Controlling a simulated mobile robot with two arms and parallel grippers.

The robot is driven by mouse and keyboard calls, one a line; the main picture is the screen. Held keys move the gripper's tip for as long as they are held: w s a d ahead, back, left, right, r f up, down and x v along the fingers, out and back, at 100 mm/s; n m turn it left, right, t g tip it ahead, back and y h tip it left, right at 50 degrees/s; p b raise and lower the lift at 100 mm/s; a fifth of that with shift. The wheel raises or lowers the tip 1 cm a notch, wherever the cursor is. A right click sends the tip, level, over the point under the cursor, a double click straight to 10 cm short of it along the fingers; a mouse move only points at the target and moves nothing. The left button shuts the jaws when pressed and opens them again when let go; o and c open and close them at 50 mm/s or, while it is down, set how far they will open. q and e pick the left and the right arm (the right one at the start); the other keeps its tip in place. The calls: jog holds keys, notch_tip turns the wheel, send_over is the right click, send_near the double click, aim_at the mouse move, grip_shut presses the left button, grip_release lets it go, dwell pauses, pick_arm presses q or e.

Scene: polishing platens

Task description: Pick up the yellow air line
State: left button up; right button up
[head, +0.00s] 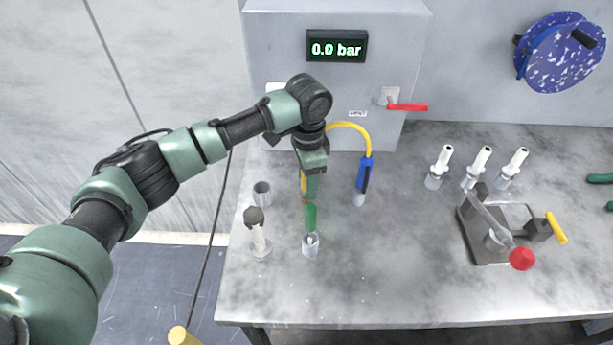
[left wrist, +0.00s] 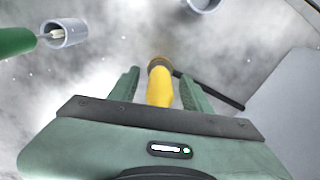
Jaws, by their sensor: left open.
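My left gripper (head: 309,192) points down over the left part of the bench. In the left wrist view its two green fingers (left wrist: 160,85) are open, with a yellow piece (left wrist: 160,88) between them. I cannot tell whether either finger touches it. A strip of the yellow piece shows beside the finger in the head view (head: 303,182), the rest hidden by the gripper. A yellow hose (head: 350,126) curves from behind my wrist to a blue-handled tool (head: 364,174) right of the gripper. Whether the hose and yellow piece are one is hidden. My right gripper is not in view.
Close by stand a green-handled tool (head: 310,217) in a cup (head: 310,246), an empty cup (head: 262,194) and a dark-headed tool (head: 255,218). A grey box (head: 270,50) reading 0.0 bar with a red lever (head: 407,107) stands behind. A metal fixture (head: 485,240) sits right.

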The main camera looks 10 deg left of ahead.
pick_arm(q)
jog(key=shift+f, duration=0.25)
grip_shut()
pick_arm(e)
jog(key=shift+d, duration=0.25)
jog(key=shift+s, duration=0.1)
pick_arm(q)
jog(key=shift+d+r, duration=0.1)
jog(key=shift+r, duration=0.1)
